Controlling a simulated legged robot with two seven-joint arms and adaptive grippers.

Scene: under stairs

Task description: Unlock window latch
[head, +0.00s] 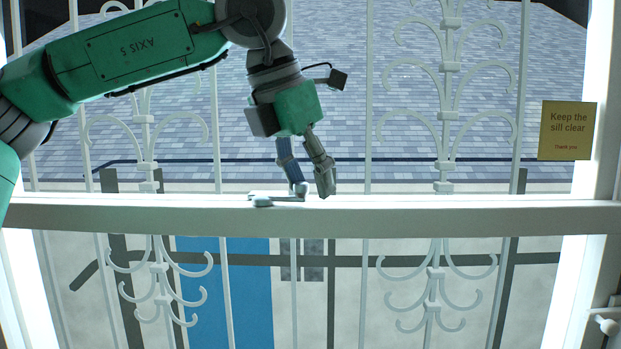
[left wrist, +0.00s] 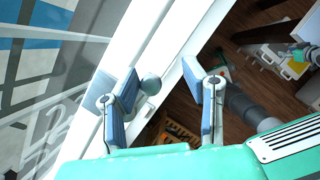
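The window latch (head: 275,197) is a small pale grey piece on the white middle rail (head: 450,217) of the window. Its arm lies along the rail, with a rounded knob (left wrist: 151,84) at its right end. My left gripper (head: 309,190) reaches down to the knob from above. In the left wrist view the gripper (left wrist: 160,84) is open, its two blue-padded fingers on either side of the knob. The knob is close to the left finger and clear of the right one. I cannot tell whether that finger touches it.
White ornamental bars (head: 442,120) stand behind the rail, with a tiled roof (head: 330,80) beyond. The rail right of my gripper is clear. Dark wooden floor (left wrist: 270,18) shows in the left wrist view.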

